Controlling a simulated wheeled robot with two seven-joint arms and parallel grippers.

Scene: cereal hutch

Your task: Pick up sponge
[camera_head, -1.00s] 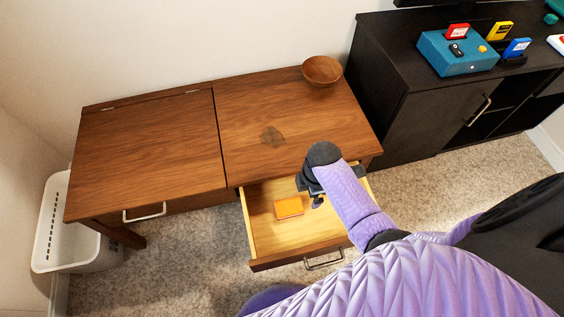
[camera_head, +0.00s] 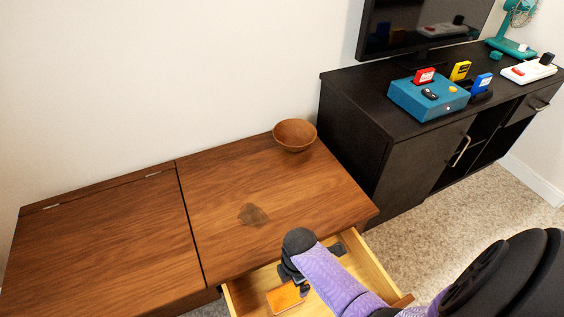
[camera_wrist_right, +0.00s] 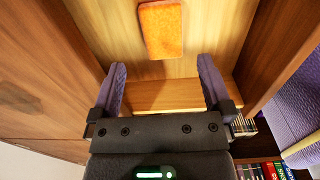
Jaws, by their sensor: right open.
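The orange sponge (camera_head: 284,298) lies flat inside the open, light-wood drawer (camera_head: 371,266). It also shows in the right wrist view (camera_wrist_right: 161,29), straight ahead of the fingers. My right gripper (camera_head: 302,286) is over the drawer, just beside the sponge in the head view. In the wrist view the right gripper (camera_wrist_right: 162,68) has its two purple fingers spread wide with nothing between them, and the sponge lies beyond their tips. The arm hides part of the drawer. My left gripper is not in view.
The drawer walls stand close around my gripper. The brown wooden desk top (camera_head: 270,185) has a dark stain and a wooden bowl (camera_head: 294,134) at the back. A black cabinet (camera_head: 370,130) stands to the right.

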